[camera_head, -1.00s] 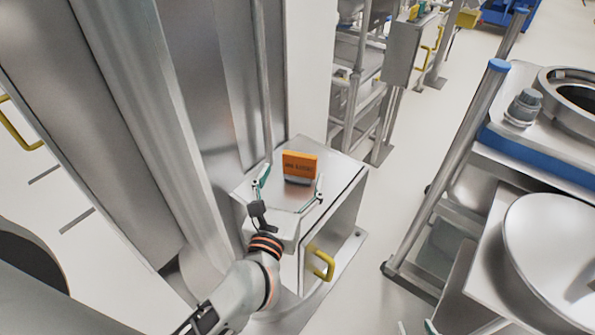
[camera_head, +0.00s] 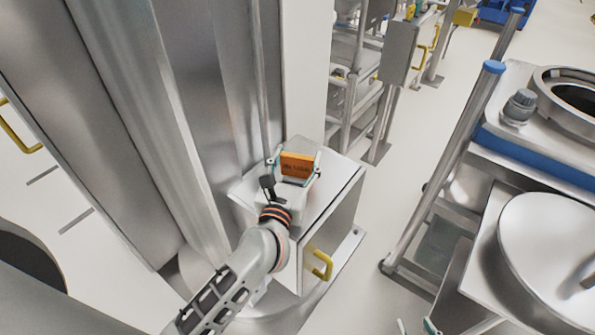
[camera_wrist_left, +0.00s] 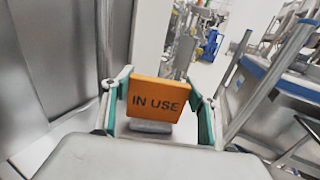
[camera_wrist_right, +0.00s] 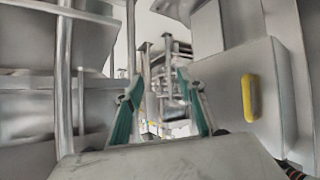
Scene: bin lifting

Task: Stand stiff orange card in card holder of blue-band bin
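The orange card (camera_head: 297,164), marked IN USE, stands upright in a grey base on top of a steel cabinet (camera_head: 325,196). My left gripper (camera_head: 294,168) is at the card, with one finger beside each side edge. In the left wrist view the card (camera_wrist_left: 157,98) is between the spread fingers (camera_wrist_left: 160,105); whether they touch it I cannot tell. The blue-band bin (camera_head: 540,163) is at the right; its card holder is not clearly visible. My right gripper (camera_wrist_right: 162,105) is open and empty; its fingertips show at the head view's bottom edge (camera_head: 418,326).
A steel column and pole (camera_head: 262,90) stand close behind and left of the cabinet. A yellow handle (camera_head: 319,263) is on the cabinet front. A blue-capped post (camera_head: 445,165) rises beside the bin. Clear floor (camera_head: 385,215) lies between cabinet and bin.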

